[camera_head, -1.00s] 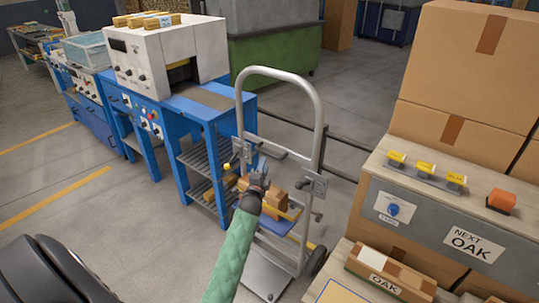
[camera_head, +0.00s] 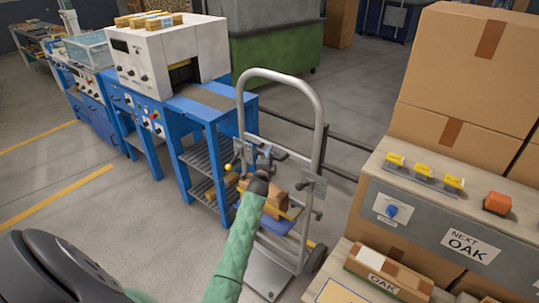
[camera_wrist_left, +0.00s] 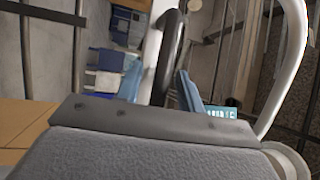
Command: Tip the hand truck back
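The hand truck (camera_head: 318,115) stands upright in the middle of the head view, with a grey tube frame, a toe plate (camera_head: 266,274) and wheels at its foot. Cartons and wood pieces (camera_head: 276,200) sit on a blue shelf at it. My left gripper (camera_head: 259,153), on the green-sleeved arm, is in front of the frame, near the bracket on its left upright. In the left wrist view a pale curved tube (camera_wrist_left: 293,70) passes close by on the right. My right gripper is not in view.
A blue machine bench (camera_head: 190,105) stands close to the left of the truck. On the right are large cardboard boxes (camera_head: 460,80) and a control counter (camera_head: 450,215) with an oak sign. Open grey floor lies at the lower left.

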